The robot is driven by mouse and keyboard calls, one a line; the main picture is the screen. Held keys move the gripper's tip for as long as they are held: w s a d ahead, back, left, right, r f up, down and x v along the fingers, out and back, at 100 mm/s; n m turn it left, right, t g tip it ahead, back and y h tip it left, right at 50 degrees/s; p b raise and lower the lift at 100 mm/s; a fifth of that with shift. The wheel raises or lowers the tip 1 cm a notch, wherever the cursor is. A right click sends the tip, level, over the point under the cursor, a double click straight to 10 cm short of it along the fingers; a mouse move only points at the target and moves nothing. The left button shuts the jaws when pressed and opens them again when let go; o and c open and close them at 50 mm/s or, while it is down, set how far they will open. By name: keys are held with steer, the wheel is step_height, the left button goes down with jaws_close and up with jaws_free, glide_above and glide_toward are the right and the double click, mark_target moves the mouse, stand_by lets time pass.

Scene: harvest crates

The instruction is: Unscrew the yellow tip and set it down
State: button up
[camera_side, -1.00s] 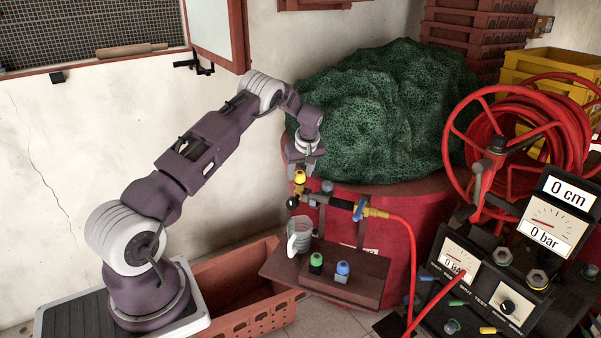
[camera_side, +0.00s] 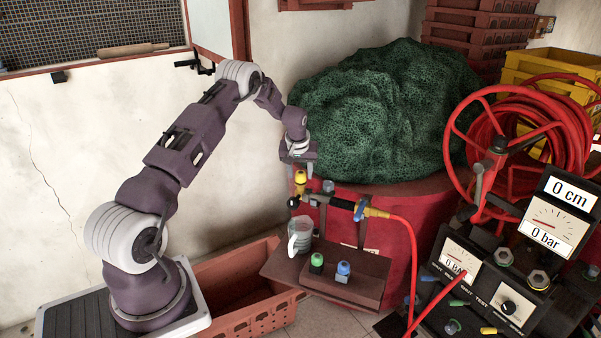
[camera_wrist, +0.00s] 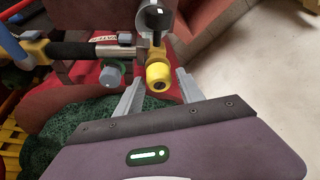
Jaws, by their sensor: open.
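The yellow tip (camera_side: 300,177) stands upright on the end of a pipe fitting above a small brown shelf. My gripper (camera_side: 299,165) is just above the tip in the side view. In the wrist view my gripper (camera_wrist: 157,90) is open, one finger on each side of the tip. I cannot tell whether either finger touches it.
A clear jug (camera_side: 300,236) stands on the brown shelf (camera_side: 283,267), beside a green tip (camera_side: 316,260) and a blue tip (camera_side: 343,269) on small blocks. A red hose (camera_side: 412,250) runs off the pipe's right end. Green netting (camera_side: 385,110) is heaped behind, on a red drum.

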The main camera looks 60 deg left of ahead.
steer(key=c, duration=0.8)
steer(key=shift+o, duration=0.2)
steer(key=shift+w+d+n, duration=0.1)
steer(key=shift+n, duration=0.4)
steer(key=shift+n+g, duration=0.3)
steer(key=shift+n, duration=0.1)
steer(key=shift+n+y, duration=0.3)
steer(key=shift+n+g, duration=0.3)
steer(key=shift+n, duration=0.3)
steer(key=shift+n+g, duration=0.4)
steer(key=shift+n, duration=0.5)
